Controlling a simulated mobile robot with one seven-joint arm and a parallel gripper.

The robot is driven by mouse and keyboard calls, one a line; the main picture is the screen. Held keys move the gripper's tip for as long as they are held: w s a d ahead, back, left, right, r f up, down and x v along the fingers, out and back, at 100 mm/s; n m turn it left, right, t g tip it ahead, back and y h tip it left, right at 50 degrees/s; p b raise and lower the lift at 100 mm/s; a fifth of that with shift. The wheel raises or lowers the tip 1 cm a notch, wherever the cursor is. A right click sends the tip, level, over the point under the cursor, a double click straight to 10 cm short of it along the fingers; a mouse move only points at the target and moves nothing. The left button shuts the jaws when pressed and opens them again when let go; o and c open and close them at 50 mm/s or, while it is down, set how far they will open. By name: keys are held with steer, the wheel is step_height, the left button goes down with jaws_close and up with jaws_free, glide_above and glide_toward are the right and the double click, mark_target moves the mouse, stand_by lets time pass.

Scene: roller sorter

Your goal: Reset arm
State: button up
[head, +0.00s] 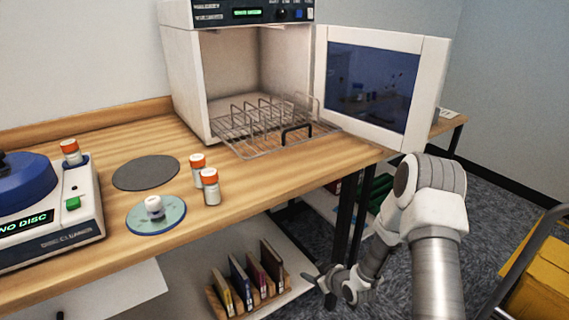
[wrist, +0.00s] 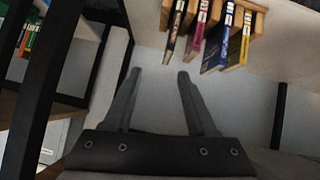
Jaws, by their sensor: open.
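My gripper (wrist: 160,75) is open, with nothing between its two fingers in the wrist view. In the head view my gripper (head: 318,281) hangs low at the front of the table, below the tabletop and beside the lower shelf. My arm is bent, coming up from the bottom right. The wrist view looks onto the pale shelf surface, with a wooden rack of books beyond the fingertips. The fingers appear apart from the books.
The wooden table (head: 230,205) holds a disc cleaner (head: 80,215), orange-capped bottles (head: 211,187), a dark disc (head: 146,173) and an open cabinet (head: 190,85) with a wire rack (head: 250,145). Its door (head: 427,95) stands open. A book rack (head: 215,302) and black table legs (head: 343,215) are near my gripper. A yellow bin (head: 540,280) is right.

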steer(key=s+d+r+m+g+h, duration=0.1)
steer(key=s+d+r+h, duration=0.1)
steer(key=r, duration=0.7)
steer(key=s+d+r+m+h, duration=0.1)
steer(key=s+d+r, duration=0.15)
steer(key=r, duration=0.65)
steer(key=s+d+r+m+g+h, duration=0.1)
steer(key=s+d+r+h, duration=0.15)
steer(key=r, duration=0.65)
steer(key=s+a+r+m+g, duration=0.15)
steer(key=s+r, duration=0.25)
steer(key=s, duration=0.4)
steer(key=s+r+m, duration=0.2)
steer(key=s+r, duration=0.2)
steer(key=s, duration=0.4)
steer(key=s+r+m, duration=0.1)
steer(key=s+r, duration=0.3)
steer(key=s, duration=0.4)
step_height(320, 180, up, 23)
steer(key=p, duration=2.3)
steer(key=shift+a+r+p, duration=0.15)
steer(key=shift+r+p, duration=0.05)
steer(key=shift+p, duration=0.2)
steer(key=shift+y, duration=0.25)
